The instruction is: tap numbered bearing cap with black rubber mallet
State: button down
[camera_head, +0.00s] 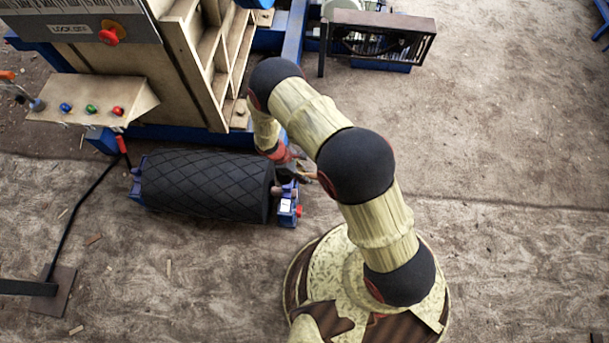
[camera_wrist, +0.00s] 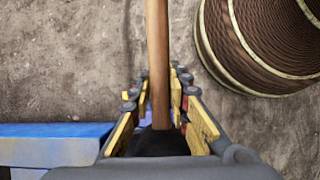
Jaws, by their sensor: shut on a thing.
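A black roller (camera_head: 205,186) with a diamond pattern lies in front of the machine. At its right end is a blue bearing housing (camera_head: 288,208) with a small white label, too small to read, and a red part on its outer side. My gripper (camera_head: 290,167) is just above this end, partly hidden by my arm. In the wrist view my gripper (camera_wrist: 156,95) is shut on the mallet's wooden handle (camera_wrist: 157,45). The black mallet head (camera_wrist: 158,143) shows low between the fingers. Whether the mallet touches the bearing cannot be told.
The crusher frame (camera_head: 205,70) with blue beams stands behind the roller. A control box (camera_head: 92,101) with coloured buttons is at the left, with a cable to a floor plate (camera_head: 55,290). A dark guarded unit (camera_head: 383,40) stands at the back. Floor at the right is clear.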

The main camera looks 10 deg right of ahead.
jog(key=shift+d+f+t+y+p, duration=0.15)
jog(key=shift+f+t+y+p, duration=0.15)
jog(key=shift+f+y+p, duration=0.45)
jog(key=shift+f+t+y+p, duration=0.35)
jog(key=shift+f+y, duration=0.35)
jog(key=shift+y, duration=0.45)
notch_tip(320, 180, down, 6)
jog(key=f+h+b, duration=0.1)
jog(key=h+b, duration=0.1)
jog(key=h, duration=0.1)
notch_tip(320, 180, up, 7)
jog(key=p, duration=0.3)
jog(key=shift+f+g+p, duration=0.2)
jog(key=shift+g+p, duration=0.15)
jog(key=shift+g, duration=0.1)
